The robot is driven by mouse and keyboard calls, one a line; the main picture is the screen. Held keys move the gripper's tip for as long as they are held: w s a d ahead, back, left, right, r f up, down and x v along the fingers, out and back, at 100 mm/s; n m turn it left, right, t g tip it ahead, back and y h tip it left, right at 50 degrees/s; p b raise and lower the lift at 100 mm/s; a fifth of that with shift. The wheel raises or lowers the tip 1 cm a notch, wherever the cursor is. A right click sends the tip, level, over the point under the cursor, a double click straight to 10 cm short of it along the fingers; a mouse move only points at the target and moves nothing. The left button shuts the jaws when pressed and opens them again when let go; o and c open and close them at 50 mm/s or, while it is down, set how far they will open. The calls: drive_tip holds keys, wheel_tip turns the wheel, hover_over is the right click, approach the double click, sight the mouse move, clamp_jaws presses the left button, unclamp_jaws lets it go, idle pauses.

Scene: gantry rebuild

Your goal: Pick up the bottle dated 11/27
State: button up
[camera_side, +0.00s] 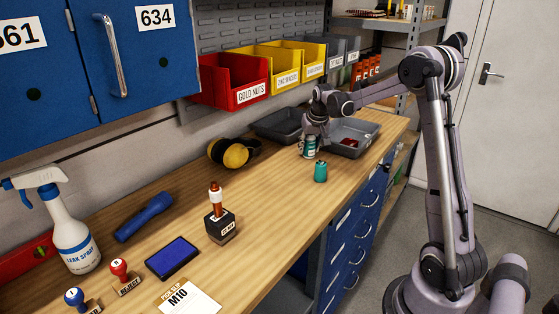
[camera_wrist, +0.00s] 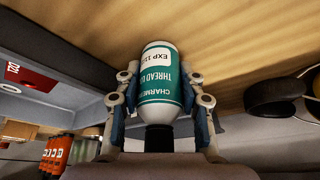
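My gripper (camera_wrist: 160,76) has a finger on each side of a teal and white bottle (camera_wrist: 163,85), and both fingertips appear to press on it. In the wrist view the bottle is upside down, with its black cap toward the gripper. Its label reads THREAD and EXP 11, with the rest of the date unclear. In the side view my gripper (camera_side: 312,136) and the held bottle (camera_side: 309,148) are at the far end of the bench. I cannot tell whether its base touches the wood. A second teal bottle (camera_side: 320,172) stands just in front, its date unreadable.
Grey trays (camera_side: 371,146) lie close behind and right of my gripper. Ear defenders (camera_side: 232,153) lie to the left, also in the wrist view (camera_wrist: 272,96). Bins (camera_side: 232,82) hang above. A stamp (camera_side: 219,222) and spray bottle (camera_side: 68,228) stand nearer the camera on the bench (camera_side: 275,195).

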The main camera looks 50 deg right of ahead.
drive_tip(key=shift+c, duration=1.1)
